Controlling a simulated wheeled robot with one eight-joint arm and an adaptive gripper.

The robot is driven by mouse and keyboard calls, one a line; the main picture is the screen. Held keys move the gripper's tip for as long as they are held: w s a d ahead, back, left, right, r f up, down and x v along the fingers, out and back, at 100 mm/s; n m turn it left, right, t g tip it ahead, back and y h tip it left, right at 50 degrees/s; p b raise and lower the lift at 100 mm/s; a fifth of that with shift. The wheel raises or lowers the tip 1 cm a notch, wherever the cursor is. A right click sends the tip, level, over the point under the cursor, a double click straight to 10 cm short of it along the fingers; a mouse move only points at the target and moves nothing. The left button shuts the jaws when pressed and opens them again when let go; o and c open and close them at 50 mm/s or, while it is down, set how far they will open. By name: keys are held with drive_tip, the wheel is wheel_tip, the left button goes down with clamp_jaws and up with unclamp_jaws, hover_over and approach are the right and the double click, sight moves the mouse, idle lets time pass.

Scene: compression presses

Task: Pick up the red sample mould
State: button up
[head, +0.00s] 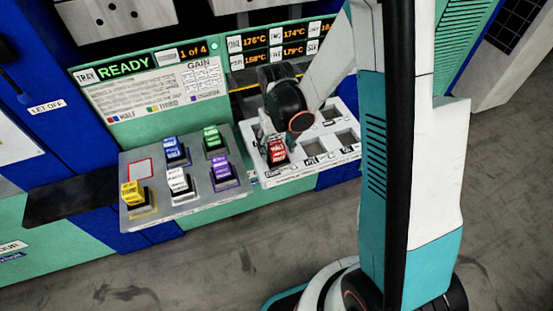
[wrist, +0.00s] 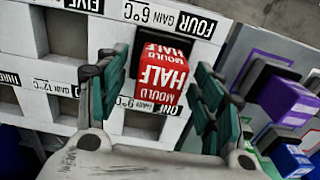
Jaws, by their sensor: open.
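The red sample mould (head: 278,152), marked "MOULD HALF", stands in a front-left cell of the white rack (head: 322,172). In the wrist view the mould (wrist: 162,72) shows near the middle, its red labelled faces towards the camera. My gripper (wrist: 160,84) is open, with one finger at the left of the mould and one at the right. Gaps show between the fingers and the mould in that view; I cannot tell how deep the fingertips reach. In the head view my gripper (head: 271,137) is just above and behind the mould, partly hidden by my wrist.
A grey tray (head: 187,208) at the left holds yellow (head: 132,194), white (head: 178,181), blue (head: 172,149), green (head: 212,138) and purple (head: 222,170) moulds, plus an empty red-outlined spot. Other rack cells are empty. A "READY" panel (head: 125,66) stands behind.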

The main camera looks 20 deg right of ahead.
drive_tip(key=shift+r, duration=0.1)
clamp_jaws()
idle(0.3)
